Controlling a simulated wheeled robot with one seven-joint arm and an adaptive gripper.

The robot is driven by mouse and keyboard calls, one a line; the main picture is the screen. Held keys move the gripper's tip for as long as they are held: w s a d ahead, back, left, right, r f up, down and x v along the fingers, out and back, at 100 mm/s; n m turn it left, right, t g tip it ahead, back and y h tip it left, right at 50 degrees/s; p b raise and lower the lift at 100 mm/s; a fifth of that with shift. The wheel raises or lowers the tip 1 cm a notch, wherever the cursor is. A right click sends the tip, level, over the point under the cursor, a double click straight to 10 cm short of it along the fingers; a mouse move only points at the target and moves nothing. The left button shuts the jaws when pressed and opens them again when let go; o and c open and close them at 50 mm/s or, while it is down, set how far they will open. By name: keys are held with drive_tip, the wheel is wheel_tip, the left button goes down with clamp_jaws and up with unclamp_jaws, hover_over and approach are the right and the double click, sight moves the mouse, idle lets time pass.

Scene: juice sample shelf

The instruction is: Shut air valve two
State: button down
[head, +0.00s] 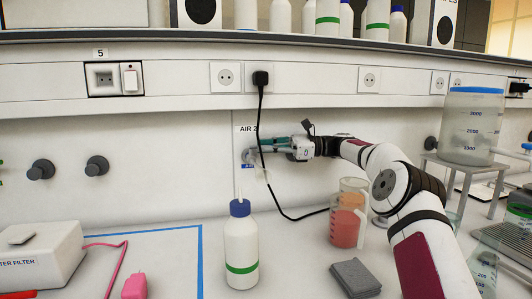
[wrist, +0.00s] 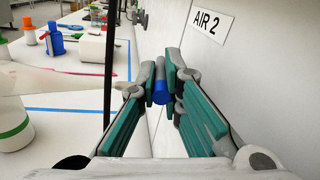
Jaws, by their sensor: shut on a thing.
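The AIR 2 label (head: 248,129) is on the white wall panel above the valve; it also shows in the wrist view (wrist: 212,26). The valve's blue handle (wrist: 160,84) sits between the green finger pads in the wrist view. My gripper (head: 262,148) reaches in from the right under the label in the head view and is shut on the blue handle; the wrist view shows its fingertips (wrist: 162,82) on either side of it. Most of the valve body is hidden by my gripper, and I cannot tell the handle's exact angle.
A black cable hangs from the plug (head: 260,78) and passes in front of the valve. A white bottle with a blue cap (head: 241,250) stands below. A beaker of red liquid (head: 345,228) stands under my arm, near a grey cloth (head: 355,278). Two dark knobs (head: 97,166) are at left.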

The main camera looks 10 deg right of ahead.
drive_tip(key=shift+w+d+n+g+b, duration=0.1)
drive_tip(key=shift+w+n+g+b, duration=0.2)
drive_tip(key=shift+b, duration=0.15)
idle(0.5)
drive_tip(key=c, duration=1.7)
unclamp_jaws()
drive_tip(key=shift+s+r+p, duration=0.1)
drive_tip(key=shift+s+p, duration=0.2)
drive_tip(key=shift+p, duration=0.35)
drive_tip(key=shift+s+m+t+p, duration=0.15)
drive_tip(key=shift+m+t+p, duration=0.35)
drive_tip(key=shift+m+t, duration=0.15)
